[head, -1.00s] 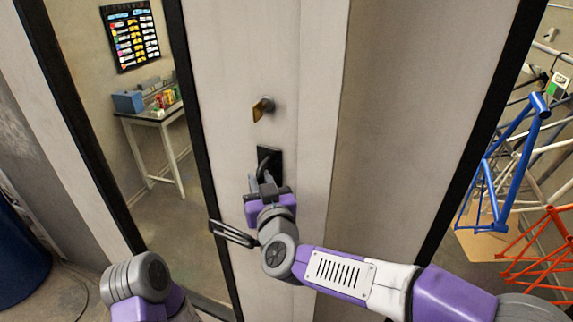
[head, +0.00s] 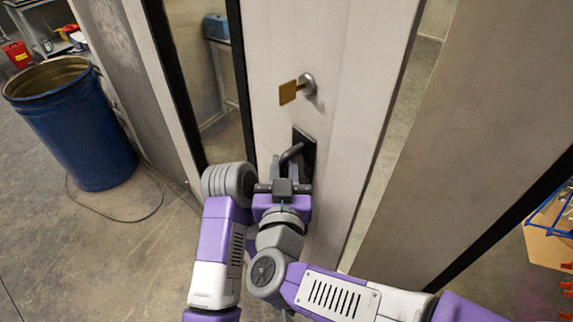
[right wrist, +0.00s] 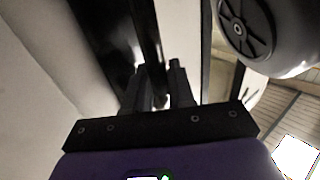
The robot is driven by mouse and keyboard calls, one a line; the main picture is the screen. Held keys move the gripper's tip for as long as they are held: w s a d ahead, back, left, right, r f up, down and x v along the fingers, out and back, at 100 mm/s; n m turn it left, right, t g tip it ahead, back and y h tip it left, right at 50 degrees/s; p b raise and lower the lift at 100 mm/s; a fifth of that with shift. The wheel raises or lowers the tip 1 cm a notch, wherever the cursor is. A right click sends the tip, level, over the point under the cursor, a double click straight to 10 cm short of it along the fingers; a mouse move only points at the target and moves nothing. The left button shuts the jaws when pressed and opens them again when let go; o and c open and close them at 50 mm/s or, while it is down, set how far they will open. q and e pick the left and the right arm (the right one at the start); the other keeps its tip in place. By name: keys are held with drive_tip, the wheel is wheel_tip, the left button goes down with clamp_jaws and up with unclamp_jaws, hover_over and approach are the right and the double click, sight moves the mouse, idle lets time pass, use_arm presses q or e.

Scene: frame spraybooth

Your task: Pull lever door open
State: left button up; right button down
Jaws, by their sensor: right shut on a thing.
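In the right wrist view the two fingers (right wrist: 157,80) are close together around the dark lever. My left arm's grey wrist is just left of the right gripper, close to the door; the left gripper itself does not show.
A blue barrel (head: 80,130) stands on the floor at the left, with a dark cable near it. A beige wall panel (head: 470,140) is right of the gap. A blue frame (head: 553,208) shows at the far right. The floor at lower left is clear.

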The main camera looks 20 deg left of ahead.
drive_tip(key=c, duration=1.4)
unclamp_jaws()
drive_tip(key=shift+w+r, duration=0.1)
drive_tip(key=shift+r, duration=0.05)
drive_tip(key=shift+o, duration=1.4)
drive_tip(key=shift+s+a, duration=0.1)
drive_tip(key=shift+s, duration=0.3)
drive_tip(key=shift+w, duration=0.15)
drive_tip(key=v, duration=0.7)
drive_tip(key=shift+s+b, duration=0.3)
drive_tip(key=shift+b, duration=0.05)
